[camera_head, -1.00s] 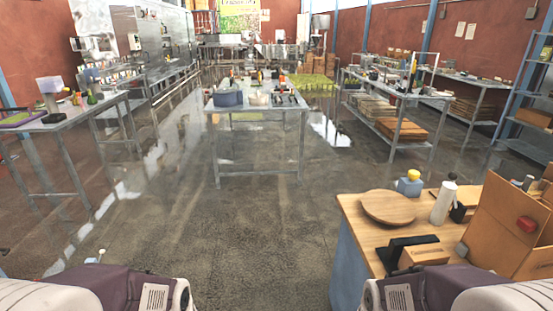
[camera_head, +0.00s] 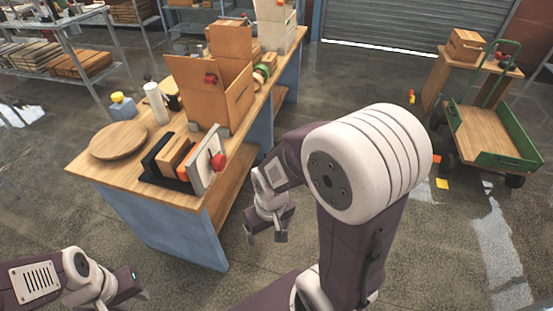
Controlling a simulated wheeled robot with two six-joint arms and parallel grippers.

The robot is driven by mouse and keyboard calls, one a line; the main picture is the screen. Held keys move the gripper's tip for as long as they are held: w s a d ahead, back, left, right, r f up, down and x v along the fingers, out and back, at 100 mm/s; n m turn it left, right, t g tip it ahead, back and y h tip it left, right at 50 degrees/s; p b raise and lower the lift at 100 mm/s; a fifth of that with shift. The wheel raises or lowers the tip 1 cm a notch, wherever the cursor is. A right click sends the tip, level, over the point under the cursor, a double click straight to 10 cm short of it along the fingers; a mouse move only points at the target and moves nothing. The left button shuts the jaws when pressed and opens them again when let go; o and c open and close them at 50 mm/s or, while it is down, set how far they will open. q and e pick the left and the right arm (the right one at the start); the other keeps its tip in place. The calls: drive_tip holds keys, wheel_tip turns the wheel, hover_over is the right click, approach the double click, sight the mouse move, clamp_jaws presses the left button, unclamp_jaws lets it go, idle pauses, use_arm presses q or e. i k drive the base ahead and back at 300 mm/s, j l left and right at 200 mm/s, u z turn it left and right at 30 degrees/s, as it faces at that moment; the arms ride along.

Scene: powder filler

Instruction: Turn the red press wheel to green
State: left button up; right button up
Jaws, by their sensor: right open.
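A round red knob (camera_head: 219,162) sits on the right face of a pale upright panel device (camera_head: 201,170) at the near right edge of the wooden workbench. It is the likeliest red press wheel; no green marking on it can be made out. Another red part (camera_head: 210,78) shows on the brown box farther back. My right gripper (camera_head: 266,238) is open and empty, pointing down over the floor, to the right of the bench and lower than the knob in the picture. My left gripper (camera_head: 137,291) is at the bottom left, apart from the bench; its jaws are unclear.
The workbench (camera_head: 92,170) holds a round board (camera_head: 118,140), a white bottle (camera_head: 156,103), a blue jar with a yellow lid (camera_head: 122,105) and the open brown box (camera_head: 235,96). A green cart (camera_head: 495,135) stands at right. Small coloured pieces lie on the floor near it.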

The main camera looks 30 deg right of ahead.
sight(219, 161)
drive_tip(key=z, duration=0.55)
drive_tip(key=i+l+z, duration=0.15)
drive_tip(key=i+l, duration=0.2)
drive_tip(key=i+l+z, duration=0.1)
drive_tip(key=i+l, duration=0.2)
drive_tip(key=i, duration=0.2)
